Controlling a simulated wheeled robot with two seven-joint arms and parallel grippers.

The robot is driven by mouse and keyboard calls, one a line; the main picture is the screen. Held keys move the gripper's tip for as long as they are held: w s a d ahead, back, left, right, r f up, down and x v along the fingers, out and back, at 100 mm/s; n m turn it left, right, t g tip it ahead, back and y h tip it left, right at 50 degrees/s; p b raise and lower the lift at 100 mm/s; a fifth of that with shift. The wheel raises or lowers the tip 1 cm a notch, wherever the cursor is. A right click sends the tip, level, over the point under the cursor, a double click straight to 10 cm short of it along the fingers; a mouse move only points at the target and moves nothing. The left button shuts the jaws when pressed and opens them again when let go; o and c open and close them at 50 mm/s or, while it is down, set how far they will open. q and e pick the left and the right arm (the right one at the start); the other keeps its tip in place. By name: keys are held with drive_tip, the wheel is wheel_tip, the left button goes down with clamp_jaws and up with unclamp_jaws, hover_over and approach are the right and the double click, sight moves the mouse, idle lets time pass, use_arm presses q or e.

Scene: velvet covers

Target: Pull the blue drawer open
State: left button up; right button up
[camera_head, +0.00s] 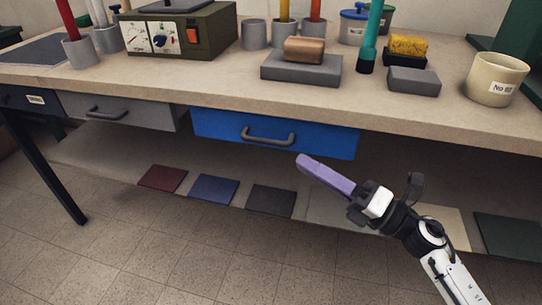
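The blue drawer (215,125) is under the front edge of the workbench. Its front sits close beneath the bench top, and no drawer interior shows. A grey bar handle (268,140) is on its front. My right gripper (361,203) is in front of the bench, below and to the right of the drawer. It appears shut on a long purple bar (327,175), which points up and left toward the drawer's lower right part. The bar's tip appears apart from the handle; the depth gap is hard to judge. My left gripper is not in view.
A grey drawer (140,113) is to the left. The bench top (200,82) holds a control box (178,32), a grey block (300,68), a brush block (413,80) and a beige cup (497,80). A low shelf below carries several coloured flat squares. Floor in front is clear.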

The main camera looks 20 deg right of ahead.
sight(271, 140)
drive_tip(key=x, duration=1)
drive_tip(key=shift+p, duration=0.3)
drive_tip(key=shift+d, duration=0.1)
clamp_jaws()
